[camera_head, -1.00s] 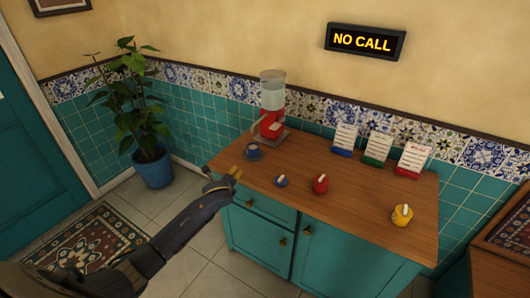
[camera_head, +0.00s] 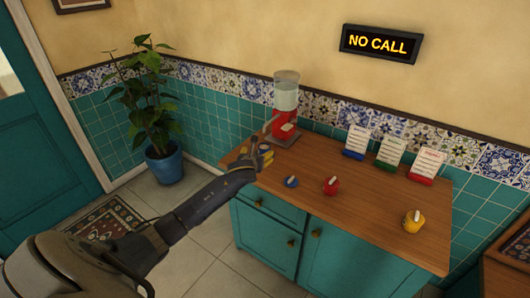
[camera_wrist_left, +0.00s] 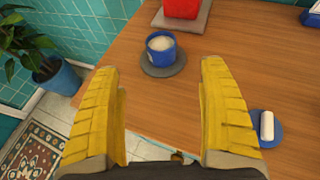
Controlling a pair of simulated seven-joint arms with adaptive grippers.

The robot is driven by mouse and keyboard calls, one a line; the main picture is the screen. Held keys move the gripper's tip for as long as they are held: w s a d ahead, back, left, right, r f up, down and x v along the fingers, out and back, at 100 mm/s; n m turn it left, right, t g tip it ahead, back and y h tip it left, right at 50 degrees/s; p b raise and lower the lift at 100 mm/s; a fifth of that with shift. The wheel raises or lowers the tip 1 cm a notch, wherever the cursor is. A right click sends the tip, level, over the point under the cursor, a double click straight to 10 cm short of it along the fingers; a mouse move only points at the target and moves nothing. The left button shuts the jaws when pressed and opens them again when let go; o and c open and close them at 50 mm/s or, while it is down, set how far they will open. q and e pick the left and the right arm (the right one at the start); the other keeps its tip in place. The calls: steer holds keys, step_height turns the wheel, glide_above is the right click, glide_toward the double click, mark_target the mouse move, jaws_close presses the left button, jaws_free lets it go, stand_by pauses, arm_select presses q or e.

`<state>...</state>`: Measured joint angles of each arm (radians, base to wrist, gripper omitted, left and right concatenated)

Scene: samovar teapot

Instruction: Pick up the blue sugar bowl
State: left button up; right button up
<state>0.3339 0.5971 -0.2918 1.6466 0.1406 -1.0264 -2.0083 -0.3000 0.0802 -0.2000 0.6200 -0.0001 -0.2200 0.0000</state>
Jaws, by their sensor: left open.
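My left gripper (camera_head: 259,158) is open and empty over the left end of the wooden counter, close to the blue cup (camera_head: 267,153). In the left wrist view its yellow fingers (camera_wrist_left: 161,68) stand wide apart. Beyond them the blue cup (camera_wrist_left: 161,48), with pale contents, stands on a grey saucer (camera_wrist_left: 163,70). The small blue sugar bowl (camera_head: 290,181) with a white upright part is to the right of the gripper. It also shows in the wrist view (camera_wrist_left: 266,136), just right of the right finger and partly hidden by it. My right gripper is not in view.
A red dispenser (camera_head: 284,127) with a clear tank stands behind the cup. A red bowl (camera_head: 330,186) and a yellow bowl (camera_head: 412,224) stand farther right. Several cards on coloured stands line the back.

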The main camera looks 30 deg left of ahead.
mark_target(265, 145)
arm_select(q)
steer(key=shift+x, duration=6.7)
steer(key=c, duration=1.5)
steer(key=shift+r, duration=0.1)
steer(key=shift+c, duration=0.2)
